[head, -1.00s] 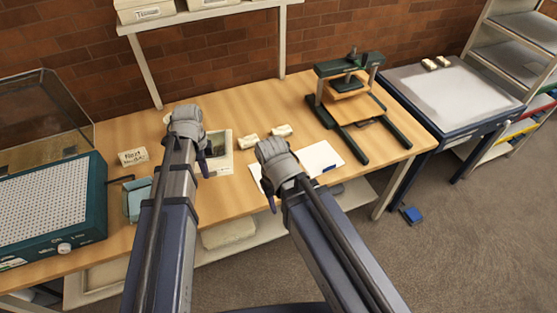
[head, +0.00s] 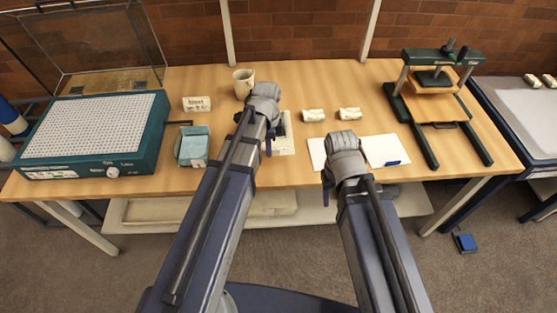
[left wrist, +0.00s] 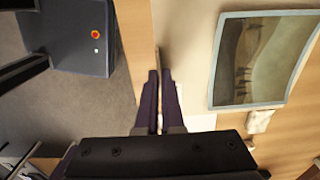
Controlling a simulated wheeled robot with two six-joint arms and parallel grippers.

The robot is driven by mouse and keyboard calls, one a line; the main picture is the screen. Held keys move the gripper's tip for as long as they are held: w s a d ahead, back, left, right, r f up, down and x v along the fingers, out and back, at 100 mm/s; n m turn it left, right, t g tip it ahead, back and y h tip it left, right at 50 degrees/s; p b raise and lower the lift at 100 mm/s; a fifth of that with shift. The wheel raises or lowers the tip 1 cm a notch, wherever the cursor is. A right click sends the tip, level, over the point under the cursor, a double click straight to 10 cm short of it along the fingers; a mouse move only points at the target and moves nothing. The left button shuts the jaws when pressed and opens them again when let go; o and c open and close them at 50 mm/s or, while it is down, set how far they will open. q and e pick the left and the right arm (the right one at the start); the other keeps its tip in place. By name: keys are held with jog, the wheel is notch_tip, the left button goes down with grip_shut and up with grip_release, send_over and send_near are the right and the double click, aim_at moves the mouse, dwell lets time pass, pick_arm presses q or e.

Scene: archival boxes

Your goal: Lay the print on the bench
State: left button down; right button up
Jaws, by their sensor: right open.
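The print (left wrist: 262,60), a brown and grey landscape with a pale border, lies on a cream board or shallow box (left wrist: 188,50) in the left wrist view. In the head view the cream board (head: 287,146) lies on the bench (head: 330,78), partly hidden by my left gripper (head: 267,143). The two fingers of my left gripper (left wrist: 160,76) are close together at the board's left edge. I cannot tell whether they hold that edge. My right gripper (head: 328,180) is open over white sheets (head: 383,150) at the bench front; its fingertips are mostly hidden.
A teal perforated unit (head: 95,130), a small blue box (head: 193,146), a label card (head: 196,103) and a mug (head: 243,83) stand left. Two white blocks (head: 313,115) lie behind the sheets. A green press (head: 436,90) stands right. Bare bench lies along the back.

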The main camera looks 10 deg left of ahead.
aim_at(270, 170)
pick_arm(q)
jog(key=shift+f+b, duration=3.35)
jog(key=shift+f, duration=0.65)
jog(key=shift+f, duration=0.2)
jog(key=c, duration=1.1)
grip_release()
jog(key=shift+r, duration=0.1)
jog(key=shift+o, duration=0.2)
jog(key=shift+r, duration=0.15)
notch_tip(270, 170, up, 12)
jog(key=p, duration=1.2)
jog(key=s+d+n+y, duration=0.1)
jog(key=s+d+n, duration=0.9)
jog(key=s, duration=0.3)
jog(key=shift+s+d+n, duration=0.15)
jog(key=shift+s+n, duration=0.15)
jog(key=shift+n, duration=0.2)
